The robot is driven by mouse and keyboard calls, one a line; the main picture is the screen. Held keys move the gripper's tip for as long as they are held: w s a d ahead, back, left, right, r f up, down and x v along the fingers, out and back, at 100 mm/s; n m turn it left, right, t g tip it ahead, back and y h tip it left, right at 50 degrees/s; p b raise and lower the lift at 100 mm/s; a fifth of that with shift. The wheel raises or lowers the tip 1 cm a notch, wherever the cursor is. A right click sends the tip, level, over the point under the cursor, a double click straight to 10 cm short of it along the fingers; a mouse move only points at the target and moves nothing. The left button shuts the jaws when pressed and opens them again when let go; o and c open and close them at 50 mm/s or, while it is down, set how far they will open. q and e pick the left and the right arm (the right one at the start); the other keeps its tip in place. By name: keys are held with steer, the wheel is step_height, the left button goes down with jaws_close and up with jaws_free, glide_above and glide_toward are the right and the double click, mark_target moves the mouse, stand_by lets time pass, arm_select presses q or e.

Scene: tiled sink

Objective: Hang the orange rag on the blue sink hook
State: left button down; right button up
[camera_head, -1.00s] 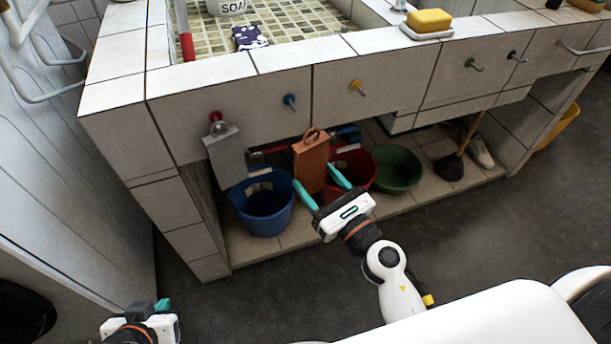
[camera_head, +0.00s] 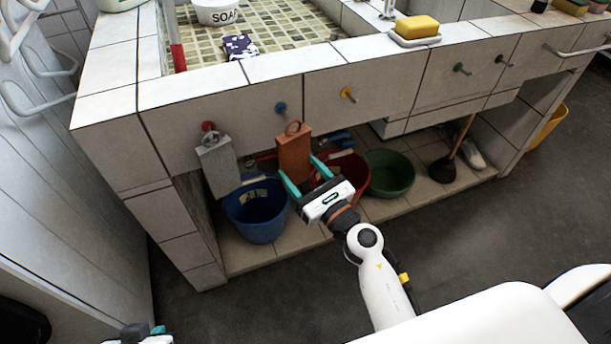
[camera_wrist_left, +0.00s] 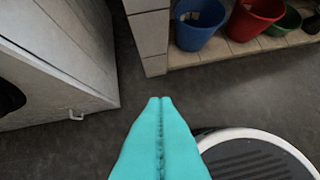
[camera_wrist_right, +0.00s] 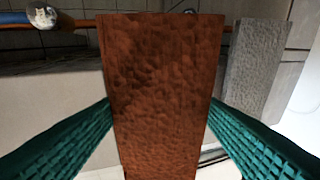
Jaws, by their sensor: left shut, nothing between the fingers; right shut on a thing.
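The orange rag (camera_head: 294,157) hangs upright in front of the sink, its loop (camera_head: 293,128) at the top. My right gripper (camera_head: 303,171) is shut on the rag from both sides. In the right wrist view the rag (camera_wrist_right: 160,80) fills the middle between the teal fingers. The blue hook (camera_head: 281,107) sticks out of the tiled front, slightly above and left of the loop. The loop appears off the hook; the depth gap is unclear. My left gripper (camera_wrist_left: 160,100) is shut and empty over the floor, low at the left in the head view.
A grey rag (camera_head: 217,165) hangs at the red hook (camera_head: 208,127), close on the left. A yellow hook (camera_head: 348,93) is to the right. Below stand a blue bucket (camera_head: 257,212), a red bucket (camera_head: 350,182) and a green basin (camera_head: 390,172).

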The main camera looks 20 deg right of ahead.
steer(key=shift+w, duration=0.85)
steer(key=shift+w+f, duration=0.15)
steer(key=shift+w, duration=0.75)
steer(key=shift+w+a+f+b, duration=0.1)
steer(key=shift+w+f+b, duration=0.25)
steer(key=shift+w+b, duration=0.1)
steer(key=shift+w+f, duration=0.1)
steer(key=shift+f, duration=0.05)
arm_select(q)
steer(key=w+t, duration=0.1)
steer(key=w+d+r+t, duration=0.1)
steer(key=w, duration=0.1)
steer(key=w+r+t, duration=0.1)
steer(key=shift+w+d+r+h, duration=0.15)
steer(key=shift+w+d+h, duration=0.1)
steer(key=shift+h, duration=0.15)
arm_select(e)
steer(key=o, duration=1.1)
steer(key=shift+o, duration=0.2)
steer(key=shift+f, duration=0.1)
